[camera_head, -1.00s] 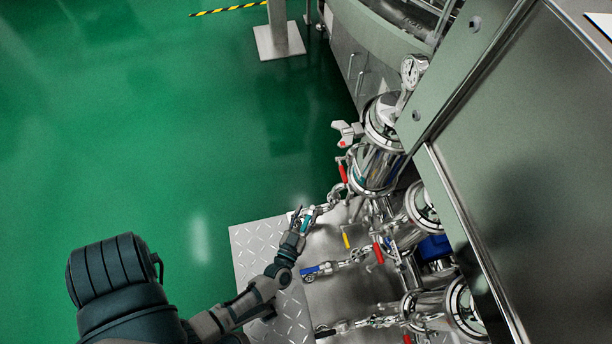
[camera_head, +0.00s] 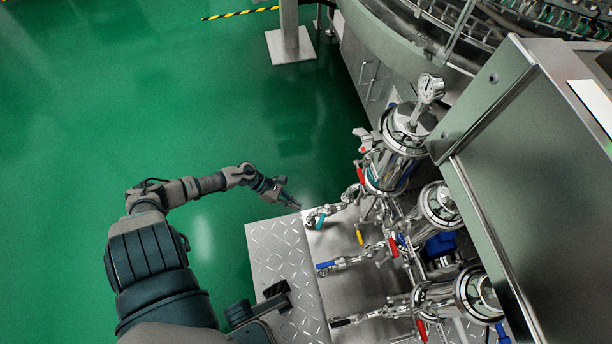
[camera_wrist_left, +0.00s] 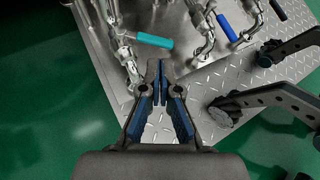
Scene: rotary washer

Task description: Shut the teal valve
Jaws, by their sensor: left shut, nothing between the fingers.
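The teal valve handle (camera_head: 320,222) is on the uppermost of the small pipe branches at the left of the steel machine. In the left wrist view the teal handle (camera_wrist_left: 155,41) points sideways, roughly across its metal pipe (camera_wrist_left: 124,50). My left gripper (camera_head: 295,205) is shut and empty, to the left of and a little above the handle, apart from it in the head view. In the left wrist view its fingertips (camera_wrist_left: 155,66) meet just below the handle in the picture.
A blue handle (camera_head: 325,265) sits on the branch below, with red handles (camera_head: 393,247) and a yellow one (camera_head: 360,237) nearby. A steel tread plate (camera_head: 280,250) lies beneath. A large steel cabinet (camera_head: 530,180) stands at right. Green floor (camera_head: 130,100) is open at left.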

